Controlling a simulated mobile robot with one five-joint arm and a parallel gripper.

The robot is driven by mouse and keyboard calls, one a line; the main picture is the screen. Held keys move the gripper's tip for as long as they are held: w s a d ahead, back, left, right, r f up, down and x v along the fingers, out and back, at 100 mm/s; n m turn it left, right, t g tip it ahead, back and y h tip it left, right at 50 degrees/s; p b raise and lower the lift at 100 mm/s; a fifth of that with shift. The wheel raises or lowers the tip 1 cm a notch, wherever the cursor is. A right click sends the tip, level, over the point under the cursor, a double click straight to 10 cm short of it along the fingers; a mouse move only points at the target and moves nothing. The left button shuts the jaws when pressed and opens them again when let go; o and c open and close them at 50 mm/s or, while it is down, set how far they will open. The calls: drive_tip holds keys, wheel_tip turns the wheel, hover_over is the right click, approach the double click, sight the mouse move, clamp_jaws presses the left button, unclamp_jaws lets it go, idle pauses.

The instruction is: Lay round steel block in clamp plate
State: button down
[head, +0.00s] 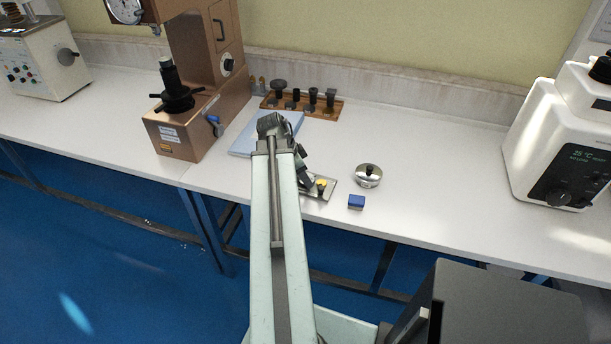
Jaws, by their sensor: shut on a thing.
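The clamp plate (318,194) is a flat metallic plate on the white bench, with a small yellow part (321,183) on it. My arm reaches forward over the bench and covers the plate's left side. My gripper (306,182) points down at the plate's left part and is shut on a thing. That thing is largely hidden by my arm and gripper and is too small to make out clearly; it appears to be the round steel block. Whether it touches the plate I cannot tell.
A round silver piece with a black knob (367,176) and a blue block (356,202) stand right of the plate. A light blue mat (243,146) and a wooden rack (327,107) lie behind. A brown tester (173,135) stands left, a white machine (560,140) right.

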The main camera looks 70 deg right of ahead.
drive_tip(key=shift+s+a+f+b, duration=0.15)
drive_tip(key=shift+a+f+b, duration=0.25)
drive_tip(key=shift+f+b, duration=0.25)
drive_tip(key=c, duration=0.9)
unclamp_jaws()
drive_tip(key=shift+r, duration=0.15)
drive_tip(key=shift+o, duration=1.4)
drive_tip(key=shift+s, duration=0.1)
drive_tip(key=shift+a, duration=0.1)
drive_tip(key=shift+r+p, duration=0.35)
drive_tip(key=d+p+v, duration=0.1)
drive_tip(key=p+v, duration=1.1)
drive_tip(key=shift+w, duration=0.2)
drive_tip(key=shift+r, duration=0.1)
